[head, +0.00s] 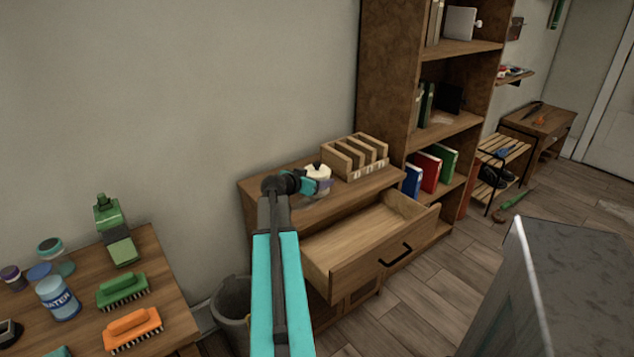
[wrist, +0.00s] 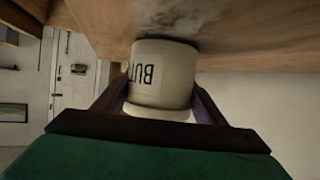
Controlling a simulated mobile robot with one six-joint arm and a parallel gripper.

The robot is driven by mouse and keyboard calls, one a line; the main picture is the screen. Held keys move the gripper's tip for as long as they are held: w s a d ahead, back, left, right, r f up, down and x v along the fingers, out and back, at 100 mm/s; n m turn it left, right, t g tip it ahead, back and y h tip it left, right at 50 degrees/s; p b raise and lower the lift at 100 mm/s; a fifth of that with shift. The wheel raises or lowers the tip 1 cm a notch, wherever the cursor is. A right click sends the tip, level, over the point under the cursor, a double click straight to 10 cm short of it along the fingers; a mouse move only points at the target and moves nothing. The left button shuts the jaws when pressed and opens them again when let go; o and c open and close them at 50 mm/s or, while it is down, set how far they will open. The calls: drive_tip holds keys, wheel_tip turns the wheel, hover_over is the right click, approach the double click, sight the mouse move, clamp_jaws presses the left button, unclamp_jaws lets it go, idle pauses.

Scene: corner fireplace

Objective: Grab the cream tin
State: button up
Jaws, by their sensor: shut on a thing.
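The cream tin (wrist: 172,72) is a pale round tin with a dark-printed label, of which the letters "BUT" show. In the wrist view it sits between the two dark fingers of my gripper (wrist: 160,106), which is shut on it. The wrist picture is upside down, with the wooden surface at the top. In the head view the tin (head: 318,170) is at the top of the drawer cabinet (head: 285,180), partly hidden by my gripper (head: 312,184). I cannot tell whether it touches the cabinet top or is just above it.
A wooden slotted rack (head: 352,158) stands right of the tin. The cabinet's drawer (head: 350,240) is pulled open and looks empty. A tall bookshelf (head: 388,80) rises at the right. A table (head: 165,275) with brushes and jars is at the left, near a grey bin (head: 232,300).

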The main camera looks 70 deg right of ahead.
drive_tip(key=shift+r, duration=1.45)
drive_tip(key=s+a, duration=0.2)
drive_tip(key=a, duration=0.1)
drive_tip(key=s+a+b, duration=0.1)
drive_tip(key=s+a, duration=0.1)
drive_tip(key=a, duration=0.1)
drive_tip(key=s+a+r, duration=0.1)
drive_tip(key=s+a, duration=0.1)
drive_tip(key=a, duration=0.1)
drive_tip(key=shift+s+b, duration=0.25)
drive_tip(key=shift+b, duration=0.1)
drive_tip(key=shift+d+f+b, duration=0.15)
drive_tip(key=shift+b, duration=1.1)
drive_tip(key=shift+s+b, duration=0.1)
drive_tip(key=shift+b, duration=1.15)
drive_tip(key=s+a+b, duration=0.1)
drive_tip(key=a+b, duration=0.1)
drive_tip(key=b, duration=0.6)
drive_tip(key=shift+b, duration=0.3)
drive_tip(key=a+b, duration=0.1)
drive_tip(key=s+a+b, duration=0.1)
drive_tip(key=b, duration=0.1)
drive_tip(key=shift+s+a+r, duration=0.15)
drive_tip(key=shift+s+r, duration=0.15)
drive_tip(key=shift+r, duration=0.1)
drive_tip(key=shift+s, duration=0.1)
